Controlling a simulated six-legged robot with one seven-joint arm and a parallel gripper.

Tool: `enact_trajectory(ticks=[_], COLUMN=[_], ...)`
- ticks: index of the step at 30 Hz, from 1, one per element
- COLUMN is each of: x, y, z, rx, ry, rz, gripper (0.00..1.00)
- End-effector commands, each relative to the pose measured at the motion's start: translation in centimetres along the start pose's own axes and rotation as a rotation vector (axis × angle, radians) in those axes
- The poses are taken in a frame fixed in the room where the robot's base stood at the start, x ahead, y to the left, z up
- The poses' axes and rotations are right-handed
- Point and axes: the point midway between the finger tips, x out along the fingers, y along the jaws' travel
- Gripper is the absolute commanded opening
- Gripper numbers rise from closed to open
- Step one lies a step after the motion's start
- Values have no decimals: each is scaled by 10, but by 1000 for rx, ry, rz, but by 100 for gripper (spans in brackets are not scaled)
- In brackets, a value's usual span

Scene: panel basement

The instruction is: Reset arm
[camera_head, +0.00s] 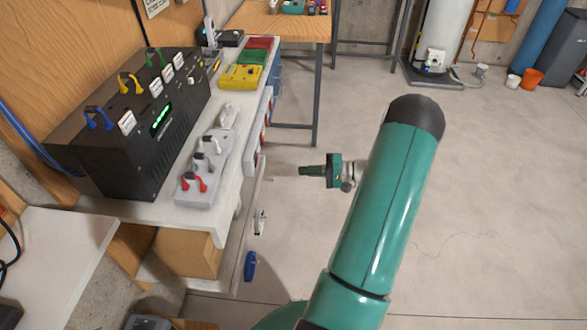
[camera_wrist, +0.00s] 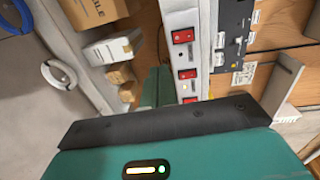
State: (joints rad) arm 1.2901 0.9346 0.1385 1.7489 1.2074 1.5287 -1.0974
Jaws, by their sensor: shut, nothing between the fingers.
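My teal arm (camera_head: 385,210) rises from the bottom of the head view to a dark rounded elbow and hides part of the floor. My gripper (camera_head: 302,171) shows just left of the arm, its narrow fingers together and pointing left. It is shut and empty, in front of the workbench's right side and apart from it. In the wrist view the teal gripper housing fills the bottom, with a lit indicator strip. The gripper's teal fingers (camera_wrist: 156,88) show beyond its dark edge.
The workbench (camera_head: 225,215) holds a black panel box (camera_head: 140,130) with coloured handles, a grey block (camera_head: 205,165) with plugs, and a yellow box (camera_head: 241,77). A blue ring (camera_head: 250,266) hangs low at its side. Open concrete floor (camera_head: 490,200) lies right of my arm.

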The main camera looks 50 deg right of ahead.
Motion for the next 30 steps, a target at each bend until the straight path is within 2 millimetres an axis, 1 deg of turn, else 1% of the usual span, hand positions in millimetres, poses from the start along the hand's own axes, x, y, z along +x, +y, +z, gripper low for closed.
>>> enact_trajectory(ticks=[1, 3, 6, 23, 26, 29, 30], x=[-6, -11, -14, -16, -9, 11, 22], y=[2, 3, 3, 3, -4, -21, -31], z=[0, 0, 0, 1, 3, 12, 18], rx=[1, 0, 0, 0, -2, -3, -4], ry=[3, 1, 0, 0, -24, -91, -129], rz=[1, 1, 0, 1, 20, 77, 112], gripper=[0, 0, 0, 0, 0, 0, 0])
